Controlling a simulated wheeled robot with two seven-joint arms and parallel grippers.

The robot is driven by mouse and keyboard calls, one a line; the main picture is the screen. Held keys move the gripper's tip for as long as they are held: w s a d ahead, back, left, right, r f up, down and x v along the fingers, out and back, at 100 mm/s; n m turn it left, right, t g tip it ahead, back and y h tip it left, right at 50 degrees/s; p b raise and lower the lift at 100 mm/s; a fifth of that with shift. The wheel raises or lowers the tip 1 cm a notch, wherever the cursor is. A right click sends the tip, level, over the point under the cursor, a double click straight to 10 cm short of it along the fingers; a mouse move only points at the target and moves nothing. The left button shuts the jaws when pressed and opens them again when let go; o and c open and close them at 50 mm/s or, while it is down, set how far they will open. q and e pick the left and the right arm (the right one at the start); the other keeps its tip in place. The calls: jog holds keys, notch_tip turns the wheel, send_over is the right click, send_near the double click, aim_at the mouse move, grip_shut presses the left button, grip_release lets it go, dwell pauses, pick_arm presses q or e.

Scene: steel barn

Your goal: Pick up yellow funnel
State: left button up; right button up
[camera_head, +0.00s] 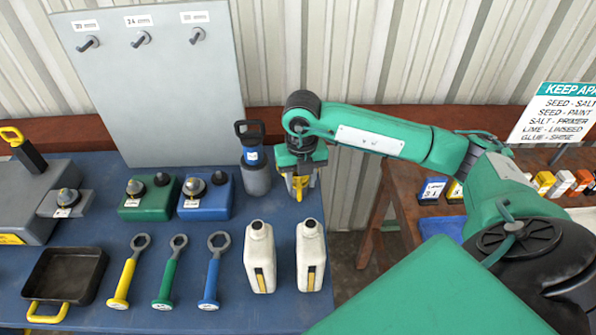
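My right gripper (301,174) points down over the back right part of the blue table, at the end of my green arm. A yellow thing (298,188) shows right under and between its fingers; it is mostly hidden by the gripper, and I cannot tell its full shape or whether the fingers touch it. It is the likeliest yellow funnel in view. A grey, dark-handled vessel with a blue label (256,170) stands just left of the gripper. My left gripper is not in view.
Two white bottles (259,257) (311,256) stand in front of the gripper. Wrench-like tools (213,270), green (148,200) and blue (205,198) boxes and a black tray (64,275) fill the blue table (180,322). A grey pegboard (150,90) stands behind. A brown bench (405,190) lies right.

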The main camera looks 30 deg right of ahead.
aim_at(300, 188)
jog(key=f+p, duration=0.2)
jog(key=f, duration=0.1)
jog(key=shift+w+f, duration=0.15)
jog(key=shift+w, duration=0.05)
jog(key=shift+f, duration=0.6)
